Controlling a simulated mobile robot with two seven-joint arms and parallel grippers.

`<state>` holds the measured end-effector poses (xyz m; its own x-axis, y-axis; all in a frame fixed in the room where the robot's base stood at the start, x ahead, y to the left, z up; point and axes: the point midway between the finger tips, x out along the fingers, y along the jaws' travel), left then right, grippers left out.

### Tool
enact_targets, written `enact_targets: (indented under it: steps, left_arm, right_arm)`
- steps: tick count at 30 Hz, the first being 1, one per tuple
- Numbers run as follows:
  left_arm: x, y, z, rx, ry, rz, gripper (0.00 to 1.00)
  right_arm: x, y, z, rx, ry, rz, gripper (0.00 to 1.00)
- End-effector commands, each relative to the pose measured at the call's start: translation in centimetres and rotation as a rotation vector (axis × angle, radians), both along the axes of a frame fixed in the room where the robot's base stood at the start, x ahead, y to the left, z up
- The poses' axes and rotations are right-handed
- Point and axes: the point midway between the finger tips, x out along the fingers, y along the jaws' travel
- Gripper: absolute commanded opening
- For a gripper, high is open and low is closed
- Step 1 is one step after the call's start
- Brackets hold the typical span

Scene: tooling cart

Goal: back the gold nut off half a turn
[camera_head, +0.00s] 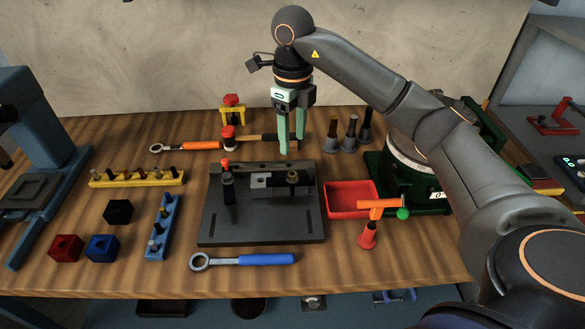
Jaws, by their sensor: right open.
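The gold nut (292,176) is a small brassy piece on the black fixture plate (262,229), right of the plate's middle. It sits by a grey block and looks small, so its thread is not clear. My right gripper (291,148) points down with two pale green fingers, above and behind the nut, over the back of the bench. It is open, with the fingers a little apart. A wooden handle lies behind or beside the fingers; I see no contact with the nut. A wrench with a blue handle (265,259) lies in front of the plate. My left gripper is out of view.
An orange-handled wrench (201,145) lies behind the plate. Bolt racks in yellow (133,180) and blue (157,247) stand left. Grey-based posts (350,143) stand at back right.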

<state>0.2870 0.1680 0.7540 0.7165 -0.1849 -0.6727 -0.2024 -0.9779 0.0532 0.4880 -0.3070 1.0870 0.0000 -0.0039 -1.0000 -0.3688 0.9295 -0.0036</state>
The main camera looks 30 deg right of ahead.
Motion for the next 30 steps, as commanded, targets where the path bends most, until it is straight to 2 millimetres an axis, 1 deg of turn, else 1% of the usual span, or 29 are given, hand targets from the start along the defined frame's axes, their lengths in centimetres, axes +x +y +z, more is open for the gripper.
enact_targets:
  steps: [1, 3, 9, 12, 15, 20, 27, 30]
  left_arm:
    - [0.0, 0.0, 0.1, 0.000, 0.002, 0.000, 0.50]
    - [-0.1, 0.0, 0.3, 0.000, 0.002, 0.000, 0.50]
    - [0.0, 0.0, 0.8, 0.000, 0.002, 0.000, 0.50]
    - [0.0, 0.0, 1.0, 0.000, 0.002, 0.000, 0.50]
    - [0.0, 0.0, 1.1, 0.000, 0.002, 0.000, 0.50]
    - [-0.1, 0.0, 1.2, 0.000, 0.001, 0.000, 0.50]
    - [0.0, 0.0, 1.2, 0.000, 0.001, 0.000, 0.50]
    - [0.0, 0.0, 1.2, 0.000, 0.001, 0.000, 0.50]
  right_arm:
    - [-0.1, 0.0, -1.2, 0.001, 0.006, 0.002, 0.59]
    - [-0.1, 0.0, -2.8, 0.001, 0.006, 0.002, 0.59]
    - [-0.1, 0.1, -6.7, 0.003, 0.004, 0.002, 0.59]
    - [-0.1, 0.1, -8.2, 0.003, 0.004, 0.003, 0.59]
    - [0.0, 0.1, -9.2, 0.002, 0.002, 0.002, 0.59]
    - [0.0, 0.1, -9.9, 0.003, 0.000, 0.002, 0.59]
    - [0.0, 0.1, -10.0, 0.004, -0.001, 0.003, 0.59]
    - [0.0, 0.1, -9.9, 0.004, -0.001, 0.003, 0.48]
